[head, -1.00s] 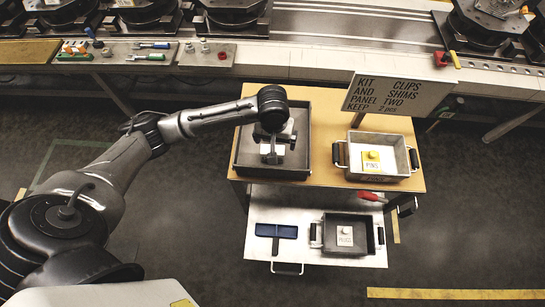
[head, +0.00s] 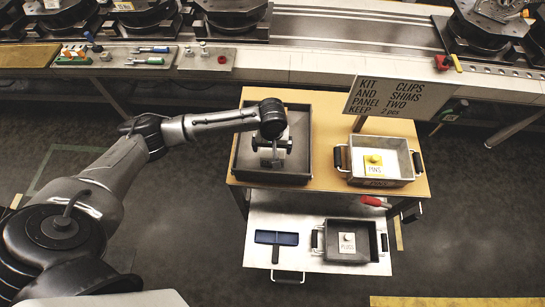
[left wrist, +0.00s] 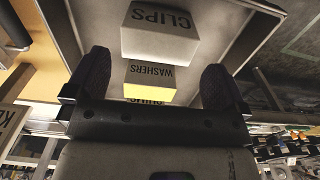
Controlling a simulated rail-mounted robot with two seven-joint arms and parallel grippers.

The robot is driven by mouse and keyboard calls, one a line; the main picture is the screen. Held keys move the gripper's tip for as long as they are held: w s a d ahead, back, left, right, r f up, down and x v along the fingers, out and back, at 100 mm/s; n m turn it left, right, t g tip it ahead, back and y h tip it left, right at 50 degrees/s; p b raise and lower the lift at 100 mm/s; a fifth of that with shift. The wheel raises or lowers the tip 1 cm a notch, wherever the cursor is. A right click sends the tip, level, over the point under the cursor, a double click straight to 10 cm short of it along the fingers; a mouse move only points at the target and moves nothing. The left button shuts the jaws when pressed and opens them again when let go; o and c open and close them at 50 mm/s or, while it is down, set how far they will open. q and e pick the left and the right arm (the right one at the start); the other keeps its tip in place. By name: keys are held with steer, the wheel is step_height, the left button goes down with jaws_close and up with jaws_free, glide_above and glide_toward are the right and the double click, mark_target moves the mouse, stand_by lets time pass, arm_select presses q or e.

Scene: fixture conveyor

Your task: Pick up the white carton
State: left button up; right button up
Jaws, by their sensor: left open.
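In the left wrist view, a white carton marked CLIPS (left wrist: 160,35) sits in a dark tray, beyond my fingertips. Behind it is a carton marked WASHERS (left wrist: 150,82) with a yellow band, and a third, mostly hidden yellow-edged one (left wrist: 145,101). My left gripper (left wrist: 156,66) is open and empty, its two dark fingers spread wide on either side of the cartons in this view. In the head view my left gripper (head: 271,155) hangs over the dark tray (head: 300,172) and hides most of its contents. My right gripper is not in view.
To the right on the wooden cart top stands a metal bin (head: 398,180) marked PINS, beside a sign (head: 396,96). The lower shelf holds a dark bin (head: 366,237) and a blue-topped tool (head: 277,238). A conveyor (head: 350,30) runs behind.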

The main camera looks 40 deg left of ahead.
mark_target(272, 153)
arm_select(q)
steer(key=shift+w+f, duration=0.1)
steer(key=shift+f, duration=2.4)
steer(key=shift+c, duration=0.3)
steer(key=c, duration=0.6)
